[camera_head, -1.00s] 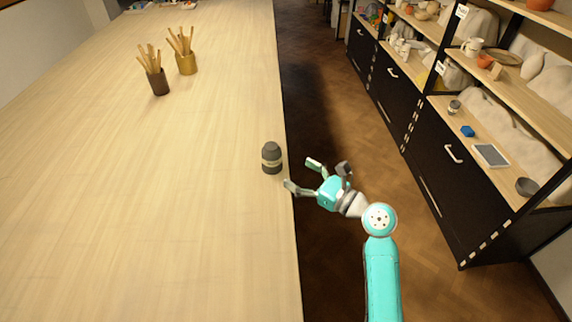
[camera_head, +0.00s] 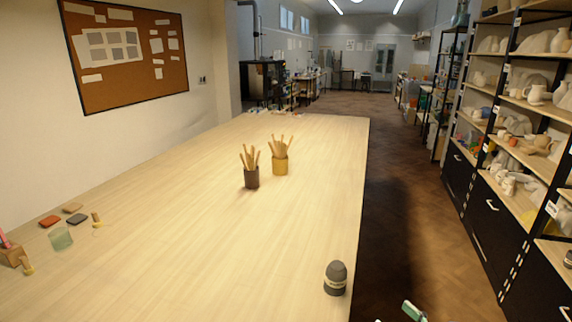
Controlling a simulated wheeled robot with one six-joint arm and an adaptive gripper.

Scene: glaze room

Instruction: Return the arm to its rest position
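My gripper (camera_head: 396,316) shows only at the bottom edge of the head view, right of the worktable's edge. One green-grey fingertip is clear and a sliver of the other lies apart from it to the left, so it looks open, with nothing seen between. The rest of my arm is out of frame.
The long wooden worktable (camera_head: 215,235) holds a brown cup (camera_head: 251,178) and a yellow cup (camera_head: 280,165) of wooden tools. Shelves with pottery and black drawers (camera_head: 491,219) line the right. The floor aisle (camera_head: 400,215) between is clear.

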